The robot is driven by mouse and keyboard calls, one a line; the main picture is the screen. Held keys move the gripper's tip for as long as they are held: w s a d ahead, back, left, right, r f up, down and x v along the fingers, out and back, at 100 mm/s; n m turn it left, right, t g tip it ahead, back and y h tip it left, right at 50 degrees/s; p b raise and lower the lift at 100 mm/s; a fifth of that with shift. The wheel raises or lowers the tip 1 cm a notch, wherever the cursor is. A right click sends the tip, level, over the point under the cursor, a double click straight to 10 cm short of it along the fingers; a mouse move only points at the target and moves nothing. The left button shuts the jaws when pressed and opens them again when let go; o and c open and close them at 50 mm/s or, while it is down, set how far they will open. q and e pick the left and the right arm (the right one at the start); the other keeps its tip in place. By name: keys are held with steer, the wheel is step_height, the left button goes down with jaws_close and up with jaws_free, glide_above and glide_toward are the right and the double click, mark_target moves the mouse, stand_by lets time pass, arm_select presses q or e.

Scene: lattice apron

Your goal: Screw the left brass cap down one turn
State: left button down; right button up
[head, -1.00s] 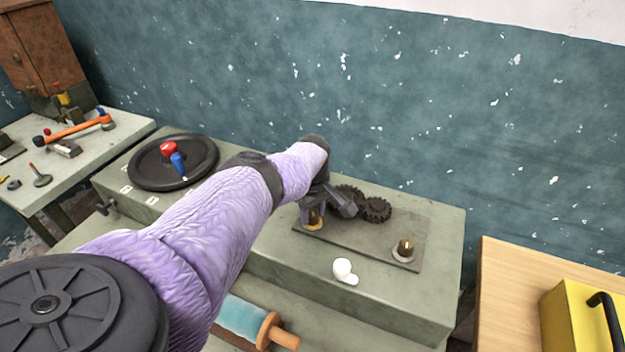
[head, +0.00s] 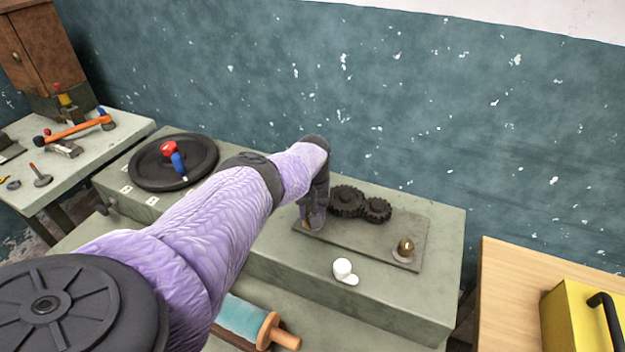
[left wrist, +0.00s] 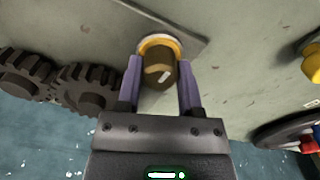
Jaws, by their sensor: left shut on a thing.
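The left brass cap (left wrist: 160,72) shows in the left wrist view as a dark brass cylinder with a pale mark, standing over a brighter brass ring (left wrist: 157,42). My left gripper (left wrist: 159,76) is shut on it, one purple finger on each side. In the head view my left gripper (head: 313,219) is at the left end of the grey plate (head: 365,243) and mostly hides this cap. The right brass cap (head: 405,247) stands free on a pale ring at the plate's right end. My right gripper is not in view.
Two dark gears (head: 347,201) sit on the plate just right of my left gripper. A white knob (head: 343,268) is in front of the plate. A black handwheel (head: 150,165) with red and blue parts is to the left. The plate's middle front is clear.

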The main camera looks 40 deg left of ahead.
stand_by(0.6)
arm_select(q)
steer(key=shift+c, duration=1.2)
jaws_free()
step_height(320, 180, up, 10)
steer(key=p, duration=0.8)
steer(key=shift+f+p, duration=0.1)
steer(key=shift+p, duration=0.3)
